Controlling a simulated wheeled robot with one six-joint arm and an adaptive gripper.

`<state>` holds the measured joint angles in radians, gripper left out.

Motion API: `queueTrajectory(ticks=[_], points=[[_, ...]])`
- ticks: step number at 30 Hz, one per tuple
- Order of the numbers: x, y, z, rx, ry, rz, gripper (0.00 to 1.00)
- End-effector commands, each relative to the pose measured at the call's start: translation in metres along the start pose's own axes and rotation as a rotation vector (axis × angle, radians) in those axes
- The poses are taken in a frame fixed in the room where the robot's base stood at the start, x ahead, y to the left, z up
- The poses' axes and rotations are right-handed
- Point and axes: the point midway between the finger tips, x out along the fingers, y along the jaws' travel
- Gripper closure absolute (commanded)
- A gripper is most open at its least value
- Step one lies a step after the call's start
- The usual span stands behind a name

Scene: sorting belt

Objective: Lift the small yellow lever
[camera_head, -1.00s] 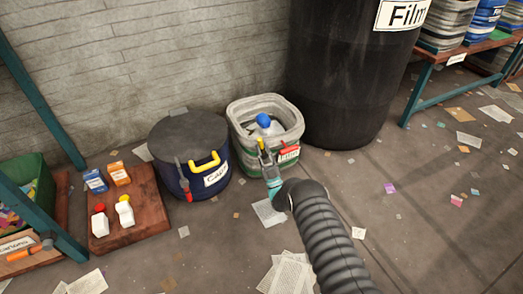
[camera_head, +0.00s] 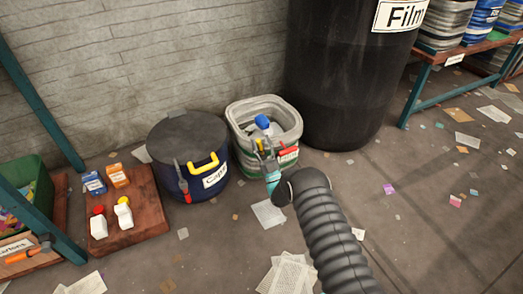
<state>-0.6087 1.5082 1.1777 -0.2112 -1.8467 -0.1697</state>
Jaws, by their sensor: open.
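A small yellow piece (camera_head: 260,144), which looks like the small yellow lever, shows at the front rim of the grey-white bin (camera_head: 282,104). My gripper (camera_head: 266,153) is open at the front of this bin, with its fingertips right by the yellow piece. I cannot tell whether they touch it, and the fingers partly cover the spot. A red handle (camera_head: 289,151) sits on the bin's front, right of my gripper. A larger yellow handle (camera_head: 204,163) is on the dark blue lidded bin (camera_head: 172,175) to the left.
A blue-capped bottle (camera_head: 262,122) is inside the grey-white bin. A tall black Film barrel (camera_head: 340,80) stands close behind to the right. A wooden board (camera_head: 150,215) with small cartons and bottles lies at left. Paper scraps litter the open floor at right.

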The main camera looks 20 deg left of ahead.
Motion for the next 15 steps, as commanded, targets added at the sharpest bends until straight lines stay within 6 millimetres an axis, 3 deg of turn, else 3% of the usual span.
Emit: queueTrajectory(ticks=[6,15], points=[[0.023,0.008,-0.026,0.000,0.001,0.000,0.55],[0.036,0.012,-0.040,0.000,-0.002,-0.001,0.55]])
